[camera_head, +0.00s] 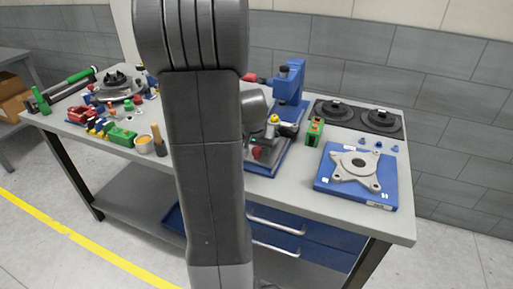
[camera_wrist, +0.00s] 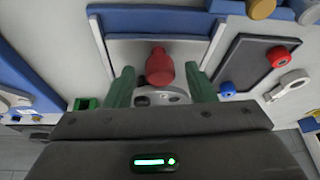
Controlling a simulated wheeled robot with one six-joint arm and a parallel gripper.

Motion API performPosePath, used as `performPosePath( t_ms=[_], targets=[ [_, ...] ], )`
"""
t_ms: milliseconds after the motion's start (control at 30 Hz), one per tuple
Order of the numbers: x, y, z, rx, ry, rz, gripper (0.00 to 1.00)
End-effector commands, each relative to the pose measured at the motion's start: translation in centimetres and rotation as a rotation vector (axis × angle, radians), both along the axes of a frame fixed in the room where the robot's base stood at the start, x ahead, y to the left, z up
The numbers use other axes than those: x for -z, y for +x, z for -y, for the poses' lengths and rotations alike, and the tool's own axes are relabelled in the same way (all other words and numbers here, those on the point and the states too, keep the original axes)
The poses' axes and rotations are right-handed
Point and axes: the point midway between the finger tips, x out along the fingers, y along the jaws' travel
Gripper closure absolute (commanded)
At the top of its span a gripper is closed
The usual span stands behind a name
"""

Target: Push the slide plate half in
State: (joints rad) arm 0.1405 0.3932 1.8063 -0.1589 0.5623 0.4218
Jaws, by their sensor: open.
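The slide plate (camera_wrist: 125,52) appears as a pale grey plate within a blue fixture (camera_wrist: 150,20) in the wrist view. A red knob (camera_wrist: 160,67) stands at its near edge. My gripper (camera_wrist: 160,72) is open, with one green finger on each side of the knob and visible gaps between. In the head view, the blue fixture (camera_head: 291,82) stands near the middle of the bench. My arm hides its left part, and the plate's position in it cannot be made out there.
A blue plate with a grey flanged part (camera_head: 357,168) lies at the right of the bench (camera_head: 310,200). A green block (camera_head: 315,131) stands between it and the fixture. A dark panel (camera_head: 360,117) is behind. Tools and small parts crowd the left side.

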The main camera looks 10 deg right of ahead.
Motion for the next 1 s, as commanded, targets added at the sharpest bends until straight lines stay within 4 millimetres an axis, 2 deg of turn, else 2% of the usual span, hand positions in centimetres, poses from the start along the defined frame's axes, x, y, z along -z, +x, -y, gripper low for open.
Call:
performPosePath(
  t_ms=[33,267,467,800,1000],
  targets=[
    [0.0,0.0,0.0,0.0,0.0,0.0,0.56],
    [0.0,0.0,0.0,0.0,0.0,0.0,1.0],
    [-0.1,0.5,0.3,0.002,0.001,0.0,1.0],
    [-0.2,5.8,3.8,0.004,0.001,0.001,1.0],
    [-0.1,7.4,5.0,0.002,0.0,0.002,1.0]
  ],
)
